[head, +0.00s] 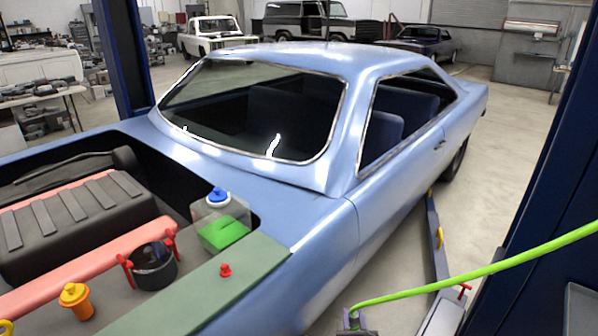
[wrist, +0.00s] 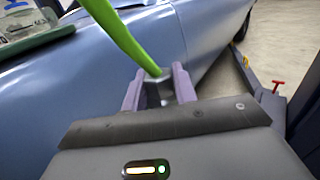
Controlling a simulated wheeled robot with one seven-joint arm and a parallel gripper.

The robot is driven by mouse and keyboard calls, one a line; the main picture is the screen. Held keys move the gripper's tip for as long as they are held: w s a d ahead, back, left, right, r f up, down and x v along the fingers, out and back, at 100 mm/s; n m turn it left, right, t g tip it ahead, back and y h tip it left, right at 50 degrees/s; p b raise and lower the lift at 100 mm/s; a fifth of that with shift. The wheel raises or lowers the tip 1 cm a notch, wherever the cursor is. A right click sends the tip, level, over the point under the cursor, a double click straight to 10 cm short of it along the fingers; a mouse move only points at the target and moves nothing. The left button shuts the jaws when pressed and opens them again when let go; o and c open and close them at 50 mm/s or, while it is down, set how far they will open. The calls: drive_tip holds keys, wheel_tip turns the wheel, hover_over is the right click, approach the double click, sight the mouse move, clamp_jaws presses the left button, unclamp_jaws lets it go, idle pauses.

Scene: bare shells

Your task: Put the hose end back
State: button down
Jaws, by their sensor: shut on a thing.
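The bright green hose (head: 480,267) comes in from the right edge of the head view and runs down left to my gripper (head: 355,322) at the bottom. In the wrist view the hose (wrist: 118,35) runs from the top down to a grey hose end (wrist: 158,90). My gripper's purple fingers (wrist: 158,88) are shut on the hose end, one on each side. The gripper is held beside the blue car's fender, apart from the engine bay. The lower tip of the hose end is hidden by the gripper body.
The blue car (head: 330,225) fills the middle. A dark blue post (head: 545,170) and lift arm (head: 436,240) stand right.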

drive_tip(key=shift+s+d+r+p, duration=0.1)
drive_tip(key=shift+r+p, duration=0.4)
drive_tip(key=shift+r, duration=0.15)
drive_tip(key=shift+s+d+r+p, duration=0.1)
drive_tip(key=shift+r+p, duration=0.4)
drive_tip(key=shift+r, duration=0.1)
drive_tip(key=shift+a+f, duration=0.1)
drive_tip(key=shift+a, duration=0.1)
